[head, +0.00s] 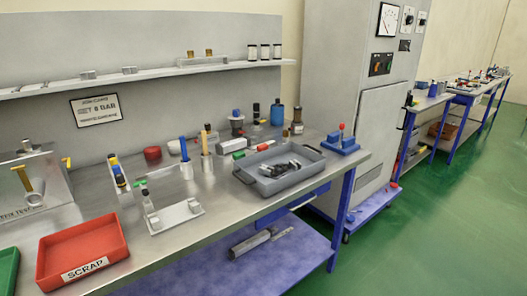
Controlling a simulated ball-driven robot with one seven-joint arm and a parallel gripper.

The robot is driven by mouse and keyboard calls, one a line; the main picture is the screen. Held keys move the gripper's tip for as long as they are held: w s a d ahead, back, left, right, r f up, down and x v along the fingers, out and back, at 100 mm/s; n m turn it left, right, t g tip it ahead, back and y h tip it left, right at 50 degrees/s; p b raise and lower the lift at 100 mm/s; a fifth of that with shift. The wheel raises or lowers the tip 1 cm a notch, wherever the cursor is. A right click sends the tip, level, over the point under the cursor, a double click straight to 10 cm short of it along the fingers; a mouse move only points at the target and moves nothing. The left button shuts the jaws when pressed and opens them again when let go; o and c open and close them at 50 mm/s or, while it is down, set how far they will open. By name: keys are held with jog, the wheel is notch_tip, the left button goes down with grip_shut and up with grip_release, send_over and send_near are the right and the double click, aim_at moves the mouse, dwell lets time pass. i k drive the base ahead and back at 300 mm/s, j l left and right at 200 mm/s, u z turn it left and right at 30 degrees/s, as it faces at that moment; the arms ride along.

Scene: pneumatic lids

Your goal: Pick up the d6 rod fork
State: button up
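I cannot single out the d6 rod fork for sure at this size. A grey tray (240,175) stands near the right end of the steel bench. Several small dark and silvery metal parts (283,167) lie in a heap in it, and their shapes are too small to tell apart. My gripper is not in view, so its state does not show.
A red scrap bin (121,240) and part of a green bin (8,270) stand at the front left. A blue stand (343,145), upright tool holders (206,165) and a silvery fixture (176,214) share the bench (225,215). Green floor (440,220) is open at right.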

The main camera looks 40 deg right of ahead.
aim_at(294, 164)
jog(key=i+z, duration=0.15)
jog(key=z, duration=0.3)
jog(key=i+j+z, duration=0.1)
jog(key=z, duration=0.35)
jog(key=i+j+z, duration=0.1)
jog(key=j+z, duration=0.15)
jog(key=z, duration=0.2)
